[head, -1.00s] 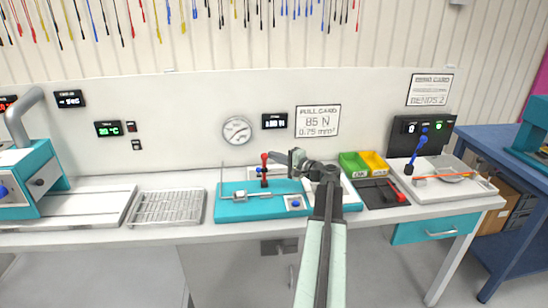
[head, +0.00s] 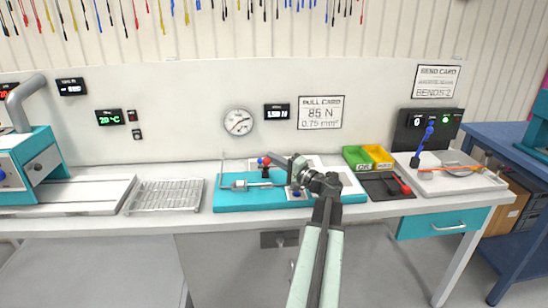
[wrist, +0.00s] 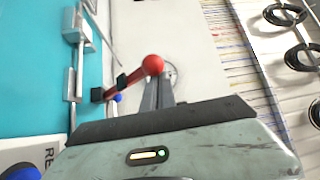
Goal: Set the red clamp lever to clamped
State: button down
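The red clamp lever (head: 267,160) is on the teal pull-test fixture (head: 235,204), beside a small blue knob. In the wrist view the lever (wrist: 126,79) is a red bar with a ball knob, running from a black pivot block, and it looks tilted over. My gripper (head: 293,162) is just right of the lever in the head view. In the wrist view my gripper (wrist: 156,88) has its grey fingers together right by the ball knob, apparently touching or nearly touching it. Nothing is seen held between them.
A wire rack (head: 165,196) lies left of the fixture. Green (head: 357,157) and yellow (head: 378,156) bins stand to the right, with a dark tray before them. A bend tester with a blue lever (head: 422,145) is further right. A gauge (head: 238,122) is on the wall.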

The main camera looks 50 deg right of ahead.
jog(key=shift+s+a+f+b, duration=0.45)
jog(key=shift+f+b, duration=0.25)
jog(key=shift+f, duration=0.1)
jog(key=shift+s+a+f+b, duration=0.35)
jog(key=shift+s+f+b, duration=0.15)
jog(key=shift+f+b, duration=0.3)
jog(key=shift+s+a+f+b, duration=0.45)
jog(key=shift+f+b, duration=0.2)
jog(key=shift+f, duration=0.2)
jog(key=s+f+b, duration=0.1)
jog(key=s, duration=0.6)
jog(key=shift+s+a, duration=0.35)
